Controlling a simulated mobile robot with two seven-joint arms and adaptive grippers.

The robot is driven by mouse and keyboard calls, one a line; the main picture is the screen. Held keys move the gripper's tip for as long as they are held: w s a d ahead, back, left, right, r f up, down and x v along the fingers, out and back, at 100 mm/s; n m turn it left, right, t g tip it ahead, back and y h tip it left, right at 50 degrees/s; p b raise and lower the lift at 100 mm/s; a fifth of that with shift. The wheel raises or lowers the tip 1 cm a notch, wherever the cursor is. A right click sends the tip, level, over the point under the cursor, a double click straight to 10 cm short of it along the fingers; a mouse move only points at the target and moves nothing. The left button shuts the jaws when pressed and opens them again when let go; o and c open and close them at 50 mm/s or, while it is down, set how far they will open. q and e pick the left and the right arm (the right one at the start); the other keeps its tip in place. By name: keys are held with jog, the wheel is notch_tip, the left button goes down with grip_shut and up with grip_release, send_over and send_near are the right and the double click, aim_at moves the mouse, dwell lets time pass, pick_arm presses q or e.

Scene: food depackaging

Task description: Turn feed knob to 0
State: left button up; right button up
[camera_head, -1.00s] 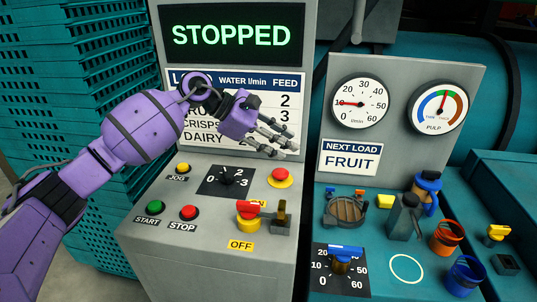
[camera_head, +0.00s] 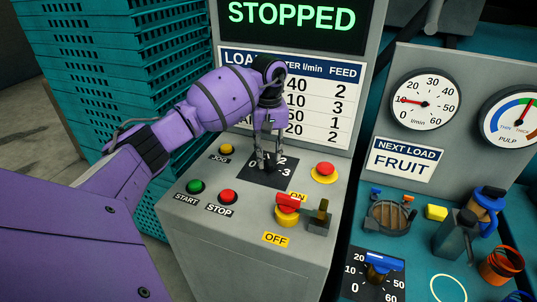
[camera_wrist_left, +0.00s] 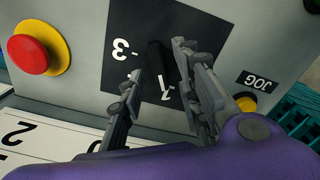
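The feed knob is a small black bar on a black dial plate (camera_head: 262,178) on the grey control panel. In the head view my gripper's fingers mostly hide it. In the left wrist view the knob (camera_wrist_left: 156,58) stands between my fingertips, and the dial's 3 and 1 show. Which mark it points at is hard to tell. My left gripper (camera_head: 266,163) points down over the dial. Its fingers also show in the wrist view (camera_wrist_left: 157,66), spread on either side of the knob with gaps visible. My right gripper is not in view.
Near the dial are a red button on a yellow base (camera_head: 325,171), a yellow JOG button (camera_head: 227,149), green START (camera_head: 195,186) and red STOP (camera_head: 229,196) buttons, and a red-yellow switch (camera_head: 287,207). The screen (camera_head: 291,16) reads STOPPED. A blue-handled knob (camera_head: 380,265) is at right.

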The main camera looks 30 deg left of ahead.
pick_arm(q)
jog(key=shift+f, duration=0.6)
jog(key=shift+c, duration=0.2)
grip_shut()
jog(key=shift+n, duration=0.3)
jog(key=n, duration=0.5)
jog(key=shift+s, duration=0.15)
jog(key=n, duration=0.6)
jog(key=shift+s, duration=0.1)
jog(key=shift+n, duration=0.3)
